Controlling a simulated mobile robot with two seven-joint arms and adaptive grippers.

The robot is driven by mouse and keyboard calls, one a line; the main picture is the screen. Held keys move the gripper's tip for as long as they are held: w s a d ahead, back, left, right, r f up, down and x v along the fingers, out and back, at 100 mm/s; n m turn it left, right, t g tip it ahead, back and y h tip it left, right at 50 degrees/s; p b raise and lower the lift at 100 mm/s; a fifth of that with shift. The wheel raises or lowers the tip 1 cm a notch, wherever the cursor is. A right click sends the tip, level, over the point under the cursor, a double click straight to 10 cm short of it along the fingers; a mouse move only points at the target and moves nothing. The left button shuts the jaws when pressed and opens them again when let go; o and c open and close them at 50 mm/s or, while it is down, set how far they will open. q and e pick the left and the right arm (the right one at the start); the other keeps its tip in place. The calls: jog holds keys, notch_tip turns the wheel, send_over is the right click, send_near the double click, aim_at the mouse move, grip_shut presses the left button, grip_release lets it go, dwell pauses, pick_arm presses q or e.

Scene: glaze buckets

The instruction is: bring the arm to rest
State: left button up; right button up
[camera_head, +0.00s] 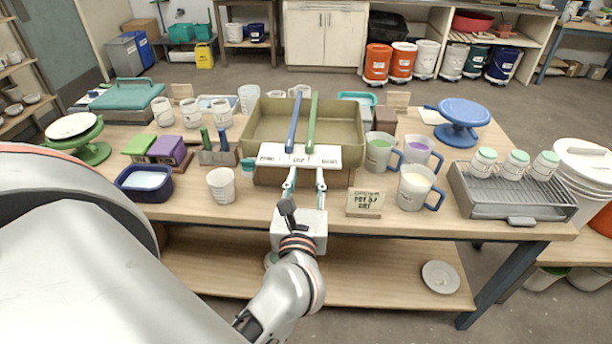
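My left arm comes in from the left and bends up from the bottom of the view. My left gripper (305,173) is open, its two fingers apart with nothing seen between them. Its fingertips show just in front of the olive tub (346,122), below a white labelled strip (299,155) at the tub's front. Whether the fingertips touch the tub or strip I cannot tell. A blue-handled tool (294,122) and a green-handled tool (312,123) lie across the tub. My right gripper is not in view.
A white cup (222,185) and a blue tub (144,183) stand left of the gripper. A small sign (365,202) and several jugs, one a white-filled jug (417,186), stand to the right. A grey rack (512,190) holds several jars. A lower shelf (370,275) lies beneath.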

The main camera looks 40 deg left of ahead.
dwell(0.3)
pick_arm(q)
jog(key=s+d+f+m+t+h, duration=0.15)
jog(key=d+f+m+h, duration=0.4)
jog(key=m, duration=0.95)
jog(key=d+f+m+t+h, duration=0.3)
jog(key=d+m+h, duration=0.4)
jog(key=m, duration=0.8)
jog(key=s+f+m+g, duration=0.4)
jog(key=f+m, duration=0.4)
jog(key=f, duration=0.4)
jog(key=s+f+m+g, duration=0.5)
jog(key=f+m, duration=0.3)
jog(key=f, duration=0.4)
jog(key=shift+s+a+m, duration=0.3)
jog(key=shift+s+m, duration=0.1)
jog(key=shift+s, duration=0.35)
